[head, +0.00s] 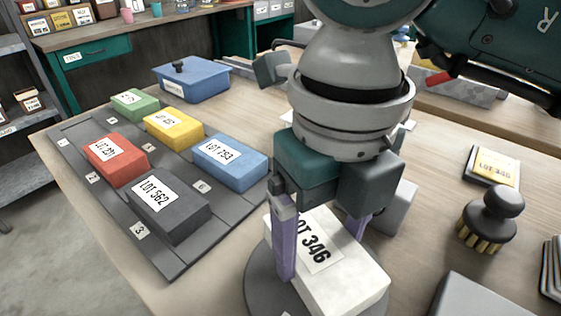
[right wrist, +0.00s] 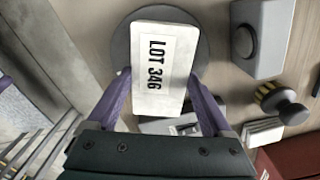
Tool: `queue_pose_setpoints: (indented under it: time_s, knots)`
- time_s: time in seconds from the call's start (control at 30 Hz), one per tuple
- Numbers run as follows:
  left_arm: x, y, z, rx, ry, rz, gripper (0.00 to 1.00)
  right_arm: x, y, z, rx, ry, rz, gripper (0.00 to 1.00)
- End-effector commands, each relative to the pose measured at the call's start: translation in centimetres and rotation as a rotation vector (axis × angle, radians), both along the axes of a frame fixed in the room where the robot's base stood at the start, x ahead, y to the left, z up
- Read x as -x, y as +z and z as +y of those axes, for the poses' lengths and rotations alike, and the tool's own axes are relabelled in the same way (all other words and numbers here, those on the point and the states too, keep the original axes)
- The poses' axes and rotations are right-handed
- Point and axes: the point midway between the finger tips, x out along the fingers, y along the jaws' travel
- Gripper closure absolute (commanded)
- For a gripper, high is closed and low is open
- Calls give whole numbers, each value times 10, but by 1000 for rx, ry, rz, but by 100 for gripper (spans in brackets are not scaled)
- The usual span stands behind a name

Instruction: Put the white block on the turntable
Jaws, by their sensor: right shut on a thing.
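The white block (head: 345,280) has a "LOT 346" label and sits between the two purple fingers of my right gripper (head: 320,256). The gripper is shut on it from above. The dark grey round turntable (head: 261,288) lies directly beneath the block, partly hidden by it. In the right wrist view the block (right wrist: 157,95) covers the middle of the turntable (right wrist: 123,45) and sticks out past its lower edge. I cannot tell whether the block touches the disc.
A dark rack (head: 185,258) at left holds red, grey, green, yellow and blue blocks. A blue lidded box (head: 195,84) stands behind it. A round brush (head: 487,220) and a labelled plate (head: 492,166) lie at right. A grey box (right wrist: 262,35) stands near the turntable.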

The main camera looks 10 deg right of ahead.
Motion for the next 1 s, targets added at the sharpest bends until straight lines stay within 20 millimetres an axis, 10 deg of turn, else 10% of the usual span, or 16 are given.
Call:
queue_pose_setpoints:
  time_s: [0.57,0.6,1.0]
  knots:
    - [0,-6,0,1,0,1,50,-1,-28,1,-1,1,-2,100]
    - [1,-5,0,1,0,1,50,0,-27,0,0,0,-1,12]
    - [1,-1,-1,3,1,3,50,0,-22,0,-1,0,0,0]
